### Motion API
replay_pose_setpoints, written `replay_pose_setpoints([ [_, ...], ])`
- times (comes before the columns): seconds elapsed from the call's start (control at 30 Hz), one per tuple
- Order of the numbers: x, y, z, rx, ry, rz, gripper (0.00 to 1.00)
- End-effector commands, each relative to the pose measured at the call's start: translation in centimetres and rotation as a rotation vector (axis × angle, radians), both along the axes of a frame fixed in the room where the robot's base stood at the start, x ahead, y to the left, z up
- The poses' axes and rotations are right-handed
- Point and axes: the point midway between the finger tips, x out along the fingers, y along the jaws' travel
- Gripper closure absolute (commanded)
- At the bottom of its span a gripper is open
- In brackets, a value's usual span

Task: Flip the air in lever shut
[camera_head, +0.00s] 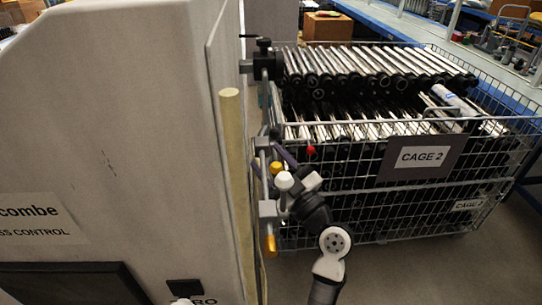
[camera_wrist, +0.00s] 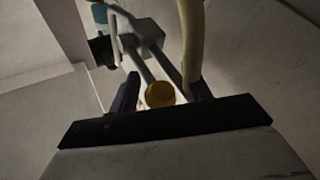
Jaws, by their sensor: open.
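A narrow valve assembly (camera_head: 264,150) with grey pipes and blocks runs down beside the cabinet's right edge. A yellow knob (camera_head: 275,168), a red knob (camera_head: 310,150) and an orange-yellow end (camera_head: 270,243) show on or near it. No label tells which is the air in lever. My gripper (camera_head: 272,164) has its purple fingers apart around the yellow knob. In the wrist view, a round yellow end (camera_wrist: 160,94) sits between the open fingers, near the dark palm. I cannot tell whether either finger touches it. My wrist hides part of the lower assembly.
The large grey cabinet (camera_head: 110,120) fills the left. A pale yellow upright tube (camera_head: 235,170) stands close beside the valves and shows near the right finger in the wrist view (camera_wrist: 190,40). A wire cage (camera_head: 400,185) full of metal tubes stands close on the right.

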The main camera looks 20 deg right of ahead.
Motion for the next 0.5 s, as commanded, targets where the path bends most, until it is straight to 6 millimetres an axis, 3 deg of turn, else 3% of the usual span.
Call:
replay_pose_setpoints([
  [0.27, 0.15, 0.06, 0.02, 0.0, 0.0, 0.0, 0.52],
  [0.5, 0.13, 0.06, 0.02, 0.0, 0.0, 0.0, 0.82],
])
